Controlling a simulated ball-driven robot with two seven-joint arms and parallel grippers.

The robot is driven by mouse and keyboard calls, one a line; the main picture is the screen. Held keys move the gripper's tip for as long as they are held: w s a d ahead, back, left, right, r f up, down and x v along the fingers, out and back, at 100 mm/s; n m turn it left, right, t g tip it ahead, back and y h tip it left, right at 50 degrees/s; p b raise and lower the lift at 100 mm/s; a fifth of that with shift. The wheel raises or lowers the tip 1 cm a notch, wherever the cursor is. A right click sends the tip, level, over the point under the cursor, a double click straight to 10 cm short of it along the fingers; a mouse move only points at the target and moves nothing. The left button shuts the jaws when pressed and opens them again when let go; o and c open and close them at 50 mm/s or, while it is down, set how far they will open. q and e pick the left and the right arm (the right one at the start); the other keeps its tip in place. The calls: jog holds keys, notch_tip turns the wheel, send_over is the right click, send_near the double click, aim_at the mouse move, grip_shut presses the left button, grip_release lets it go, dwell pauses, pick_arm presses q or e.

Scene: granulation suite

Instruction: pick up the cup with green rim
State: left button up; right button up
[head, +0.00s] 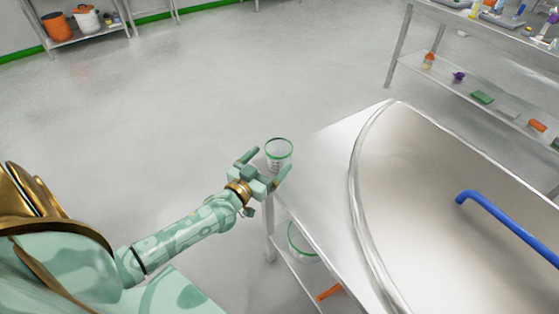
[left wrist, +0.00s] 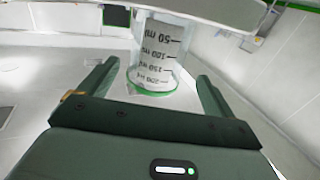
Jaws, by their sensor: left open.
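The clear cup with green rim (head: 279,149) is by the left edge of the steel table (head: 318,152), rim up. What its base rests on is hidden. My left gripper (head: 264,164) is open at the cup, its fingers apart on either side of it. In the left wrist view, the cup (left wrist: 158,50) appears upside down with dark volume marks and its green rim at the bottom. It shows between the open fingers (left wrist: 157,72), with a visible gap to each finger. My right gripper is not in view.
A large steel basin (head: 430,180) with a blue bent rod (head: 505,220) fills the right. A green-rimmed container (head: 300,241) and an orange item (head: 328,292) are on the shelf below. A shelved bench (head: 470,85) stands at back right. Open floor (head: 190,90) lies left.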

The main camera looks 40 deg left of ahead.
aim_at(285, 146)
pick_arm(q)
jog(key=w, duration=0.3)
jog(key=w+b, duration=0.1)
jog(key=shift+w+d, duration=0.3)
jog(key=shift+r, duration=0.15)
jog(key=c, duration=1.1)
jog(key=shift+o, duration=0.2)
